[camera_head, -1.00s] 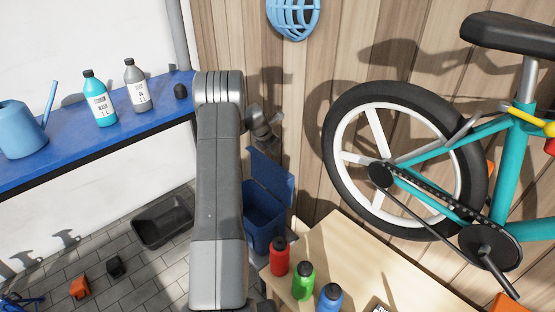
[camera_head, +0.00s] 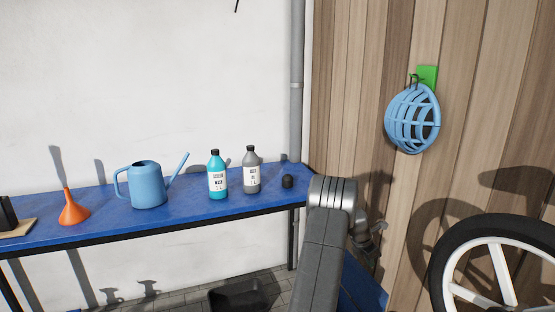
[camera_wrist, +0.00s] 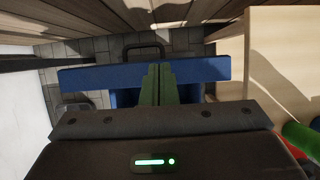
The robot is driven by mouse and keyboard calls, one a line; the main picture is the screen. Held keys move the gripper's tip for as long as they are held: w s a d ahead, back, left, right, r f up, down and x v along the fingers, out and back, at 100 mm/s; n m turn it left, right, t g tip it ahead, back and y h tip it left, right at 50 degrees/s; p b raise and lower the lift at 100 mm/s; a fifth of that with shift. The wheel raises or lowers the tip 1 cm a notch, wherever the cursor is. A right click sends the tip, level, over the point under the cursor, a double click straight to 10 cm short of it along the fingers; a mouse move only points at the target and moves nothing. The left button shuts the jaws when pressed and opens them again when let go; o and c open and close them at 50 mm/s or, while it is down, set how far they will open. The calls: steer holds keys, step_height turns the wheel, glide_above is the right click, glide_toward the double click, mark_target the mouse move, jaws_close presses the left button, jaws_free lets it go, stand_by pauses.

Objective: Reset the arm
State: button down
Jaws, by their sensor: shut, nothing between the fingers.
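My gripper (camera_wrist: 157,84) shows in the wrist view, its two green fingers together and nothing between them. It points toward a blue bin (camera_wrist: 210,70), whose blue edge spans the picture behind the fingers. The fingers cover part of the bin, and I cannot tell how far apart they are. In the head view my grey arm (camera_head: 322,240) rises from the bottom edge, right of the blue bench. I cannot make out the fingers there. A bit of the blue bin (camera_head: 362,294) shows beside the arm at the bottom.
The blue bench (camera_head: 110,226) holds an orange funnel (camera_head: 72,209), a blue watering can (camera_head: 149,187), a teal bottle (camera_head: 217,178) and a grey bottle (camera_head: 251,174). A blue helmet (camera_head: 411,118) hangs on the wooden wall. A bicycle wheel (camera_head: 450,262) stands right. A pale wooden table (camera_wrist: 283,60) lies beside the bin.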

steer(key=x, duration=1.1)
steer(key=shift+p, duration=0.45)
steer(key=shift+a+r, duration=0.1)
